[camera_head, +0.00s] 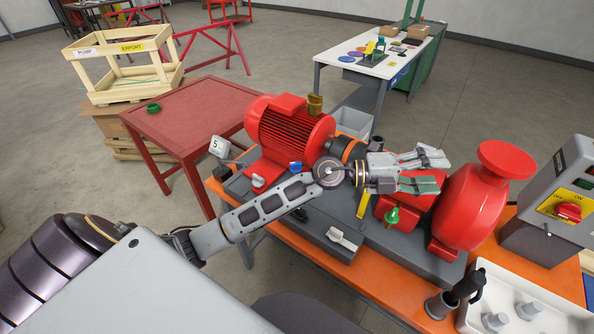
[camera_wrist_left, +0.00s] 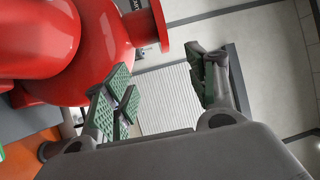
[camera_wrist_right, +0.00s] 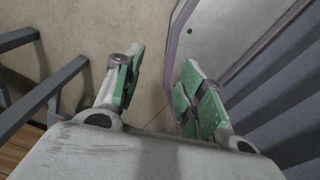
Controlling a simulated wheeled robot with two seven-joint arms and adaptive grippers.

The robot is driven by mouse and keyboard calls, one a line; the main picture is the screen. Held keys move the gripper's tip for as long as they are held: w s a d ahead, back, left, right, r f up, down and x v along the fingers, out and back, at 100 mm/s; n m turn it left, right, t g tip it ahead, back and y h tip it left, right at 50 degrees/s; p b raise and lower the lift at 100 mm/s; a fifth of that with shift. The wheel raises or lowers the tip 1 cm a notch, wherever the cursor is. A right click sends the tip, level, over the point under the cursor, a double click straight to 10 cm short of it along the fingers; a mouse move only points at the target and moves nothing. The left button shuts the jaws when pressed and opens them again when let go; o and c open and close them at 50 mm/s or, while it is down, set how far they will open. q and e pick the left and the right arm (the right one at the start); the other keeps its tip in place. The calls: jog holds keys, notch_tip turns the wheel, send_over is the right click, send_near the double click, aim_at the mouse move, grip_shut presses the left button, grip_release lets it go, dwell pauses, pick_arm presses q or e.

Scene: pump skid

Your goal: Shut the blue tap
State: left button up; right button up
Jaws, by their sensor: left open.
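The blue tap (camera_head: 295,167) is a small blue handle on the grey skid plate, in front of the red motor. My left forearm passes just to its right. My left gripper (camera_head: 430,172) is open and empty, over the skid near the red pump, well to the right of the blue tap. In the left wrist view its fingers (camera_wrist_left: 163,85) are spread, with the red pump to the left. My right gripper (camera_wrist_right: 160,82) is open and empty in the right wrist view, above the floor. It is not seen in the head view.
A green tap (camera_head: 393,216) and a white lever (camera_head: 342,240) are on the skid. The red motor (camera_head: 290,128) stands behind the blue tap, the red pump (camera_head: 470,205) at the right. A control box (camera_head: 550,215) stands far right. A red table (camera_head: 200,112) is at left.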

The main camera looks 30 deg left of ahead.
pick_arm(q)
jog(key=n+t, duration=0.3)
jog(key=n, duration=0.1)
pick_arm(e)
notch_tip(320, 180, down, 4)
jog(key=s+a+b, duration=0.2)
jog(key=b, duration=0.2)
pick_arm(q)
jog(key=n+t+y+p, duration=0.2)
jog(key=n+y, duration=2.7)
jog(key=n, duration=0.6)
send_near(296, 166)
jog(key=p+x, duration=0.2)
jog(key=x, duration=0.4)
jog(key=shift+w+a+r, duration=0.2)
jog(key=shift+w, duration=0.05)
jog(key=shift+p+x, duration=0.45)
jog(key=shift+x, duration=0.55)
pick_arm(e)
jog(key=shift+w+d+r, duration=0.15)
jog(key=shift+r, duration=1.05)
jog(key=shift+w+d+r, duration=0.1)
jog(key=shift+d+r, duration=0.05)
jog(key=shift+r, duration=1)
